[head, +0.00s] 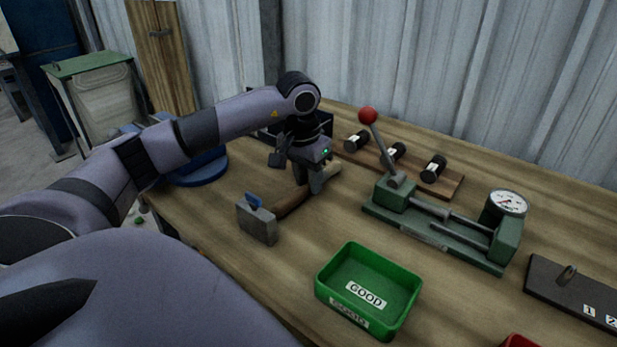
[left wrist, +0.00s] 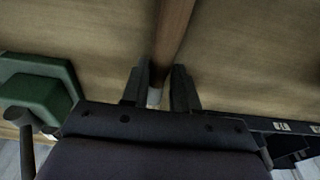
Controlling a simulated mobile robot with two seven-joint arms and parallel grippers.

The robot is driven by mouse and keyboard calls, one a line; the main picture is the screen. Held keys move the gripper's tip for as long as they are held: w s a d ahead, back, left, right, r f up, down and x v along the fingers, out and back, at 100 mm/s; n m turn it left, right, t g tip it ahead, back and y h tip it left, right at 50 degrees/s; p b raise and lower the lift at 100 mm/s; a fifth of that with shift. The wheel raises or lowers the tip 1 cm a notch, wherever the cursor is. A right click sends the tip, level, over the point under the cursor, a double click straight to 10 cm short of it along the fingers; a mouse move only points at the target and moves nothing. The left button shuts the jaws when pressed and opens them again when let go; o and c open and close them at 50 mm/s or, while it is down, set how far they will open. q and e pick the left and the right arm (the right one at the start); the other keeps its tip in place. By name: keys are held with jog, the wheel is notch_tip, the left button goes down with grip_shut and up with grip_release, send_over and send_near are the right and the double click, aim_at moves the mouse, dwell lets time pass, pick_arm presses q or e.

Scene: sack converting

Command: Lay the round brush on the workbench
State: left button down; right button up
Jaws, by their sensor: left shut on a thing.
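My left gripper (head: 316,180) is low over the workbench (head: 450,290), shut on the brown handle (head: 291,204) of a wooden-handled tool. The handle also runs between the fingers in the left wrist view (left wrist: 172,38), with a pale tip at its near end. I cannot tell for sure whether this is the round brush. The handle is close to the bench top; contact is unclear. My right gripper is not in view.
A green GOOD tray (head: 365,259) stands in front. A green lever press with a gauge (head: 508,203) is at the right. Behind, a wooden board (head: 455,184) carries black cylinders. A dark numbered plate (head: 550,281) lies far right. Bare bench separates the tray from the press.

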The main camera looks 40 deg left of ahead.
aim_at(303, 187)
pick_arm(q)
jog(key=shift+f, duration=0.1)
jog(key=c, duration=1.3)
grip_release()
jog(key=shift+f, duration=0.1)
jog(key=o, duration=0.4)
jog(key=shift+o, duration=0.2)
jog(key=shift+r, duration=0.25)
notch_tip(303, 187, up, 12)
jog(key=s, duration=0.1)
jog(key=shift+s+p, duration=0.35)
jog(key=shift+s, duration=0.05)
jog(key=shift+d+f, duration=0.1)
